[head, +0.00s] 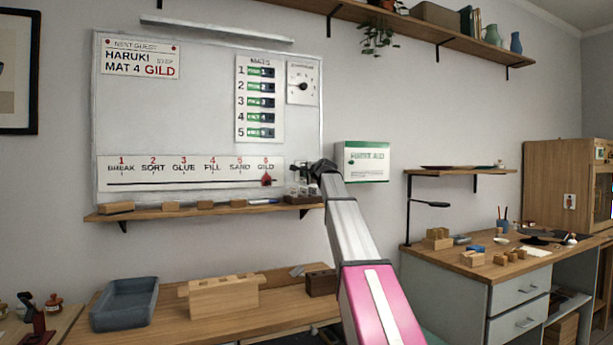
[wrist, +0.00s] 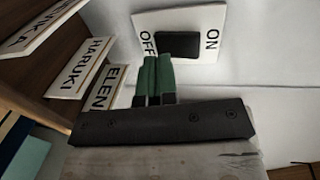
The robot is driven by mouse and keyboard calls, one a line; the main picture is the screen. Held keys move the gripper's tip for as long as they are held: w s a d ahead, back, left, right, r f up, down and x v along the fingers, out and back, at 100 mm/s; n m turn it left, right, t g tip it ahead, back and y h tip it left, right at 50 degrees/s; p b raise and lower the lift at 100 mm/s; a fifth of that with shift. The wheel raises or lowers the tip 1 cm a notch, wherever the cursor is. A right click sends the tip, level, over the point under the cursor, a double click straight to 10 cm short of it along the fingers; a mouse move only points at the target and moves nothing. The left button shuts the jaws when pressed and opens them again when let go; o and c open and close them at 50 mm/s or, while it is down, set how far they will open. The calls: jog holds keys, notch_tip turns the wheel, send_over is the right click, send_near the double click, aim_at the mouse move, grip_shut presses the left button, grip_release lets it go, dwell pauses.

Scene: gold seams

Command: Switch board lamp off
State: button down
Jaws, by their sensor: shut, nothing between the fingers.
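The switch (wrist: 178,45) is a dark rocker on a white plate (wrist: 206,19) lettered OFF and ON, seen turned sideways in the wrist view. My gripper (wrist: 158,58) is shut and empty. Its green fingertips overlap the rocker's near edge beside the OFF lettering; I cannot tell if they touch it. In the head view my gripper (head: 314,167) is at the whiteboard's lower right corner, and the switch cannot be made out there. The long bar lamp (head: 217,29) above the whiteboard (head: 170,115) looks grey; I cannot tell if it is lit.
Name cards, including HARUKI (wrist: 80,68) and ELENA (wrist: 105,87), stand close beside my gripper. A wooden ledge (head: 155,213) runs under the board. The FIRST AID box (head: 362,161) hangs just right of my gripper. A workbench (head: 235,315) with a blue tray (head: 124,304) lies below.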

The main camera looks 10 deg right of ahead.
jog(key=s+d+f, duration=0.2)
jog(key=s+d, duration=0.1)
jog(key=s, duration=0.8)
jog(key=shift+s, duration=0.25)
